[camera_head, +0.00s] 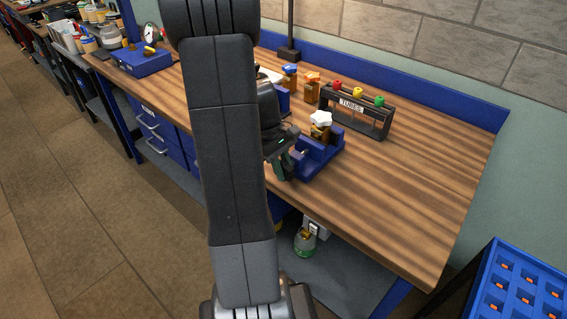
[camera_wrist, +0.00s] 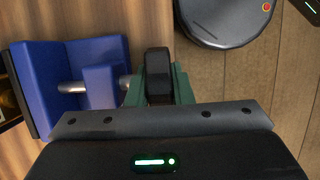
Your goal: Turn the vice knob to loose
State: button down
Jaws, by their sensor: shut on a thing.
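The blue vice (camera_head: 322,160) stands at the front edge of the wooden workbench. In the wrist view the vice (camera_wrist: 98,88) shows on the left, with a steel screw (camera_wrist: 71,88) running through it toward my gripper. The dark vice knob (camera_wrist: 158,75) sits between the green fingers of my gripper (camera_wrist: 158,88), which are shut on it. In the head view my gripper (camera_head: 284,165) is at the front side of the vice and hides the knob. An amber piece with a white star-shaped top (camera_head: 321,119) is at the vice.
Behind the vice is a dark rack marked TUBES (camera_head: 352,106) with red, yellow and green tops. The bench (camera_head: 425,180) is clear on the right. A blue tray (camera_head: 520,290) is at the lower right.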

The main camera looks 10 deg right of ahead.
jog(key=g+h+p, duration=0.2)
jog(key=g, duration=0.1)
jog(key=shift+w+a+g+h+p, duration=0.1)
jog(key=shift+g+h+p, duration=0.2)
jog(key=shift+g+h, duration=0.1)
dwell(0.5)
jog(key=c, duration=1.6)
grip_release()
jog(key=shift+o, duration=0.2)
jog(key=b+v, duration=0.1)
jog(key=v, duration=1.2)
jog(key=shift+w+a, duration=0.3)
jog(key=shift+w, duration=0.05)
